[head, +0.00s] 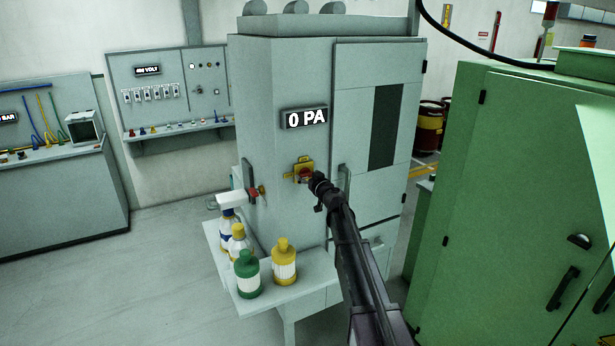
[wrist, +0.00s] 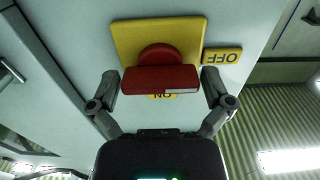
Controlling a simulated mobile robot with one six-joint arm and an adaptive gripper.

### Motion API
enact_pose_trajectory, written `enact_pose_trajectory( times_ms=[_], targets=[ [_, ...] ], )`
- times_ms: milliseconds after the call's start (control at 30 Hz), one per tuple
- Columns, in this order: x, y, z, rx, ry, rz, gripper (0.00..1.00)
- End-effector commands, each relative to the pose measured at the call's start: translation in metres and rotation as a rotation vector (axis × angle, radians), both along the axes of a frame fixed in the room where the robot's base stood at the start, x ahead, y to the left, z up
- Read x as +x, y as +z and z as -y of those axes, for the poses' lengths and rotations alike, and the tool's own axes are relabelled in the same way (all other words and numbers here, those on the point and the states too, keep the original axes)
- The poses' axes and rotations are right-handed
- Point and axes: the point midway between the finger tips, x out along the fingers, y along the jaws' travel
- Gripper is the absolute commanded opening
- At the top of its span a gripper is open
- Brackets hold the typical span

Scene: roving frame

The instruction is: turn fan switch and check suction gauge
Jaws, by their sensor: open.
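The fan switch is a red rotary handle (wrist: 160,78) on a yellow plate (wrist: 130,35); it also shows in the head view (head: 306,174) on the front of the grey cabinet. In the wrist view the handle lies level, with a pale mark toward its right end. An upside-down OFF label (wrist: 222,56) sits to its right and a partly hidden ON label (wrist: 162,97) below it. The suction gauge (head: 306,118) above the switch reads 0 PA. My gripper (wrist: 159,82) is open, one finger on each side of the handle; contact is unclear.
A large green cabinet (head: 500,190) stands close on the right of my arm. Open floor (head: 160,270) lies at left.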

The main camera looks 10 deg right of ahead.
Motion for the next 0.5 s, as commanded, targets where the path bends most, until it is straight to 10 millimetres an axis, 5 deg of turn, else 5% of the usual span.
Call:
enact_pose_trajectory(
  times_ms=[133,333,500],
  targets=[
    [-0.0003,0.0000,-0.0002,0.000,0.000,0.000,1.00],
    [-0.0003,0.0000,-0.0003,0.000,0.000,0.000,0.41],
    [-0.0002,0.0000,-0.0005,0.002,0.001,-0.001,0.41]
  ],
)
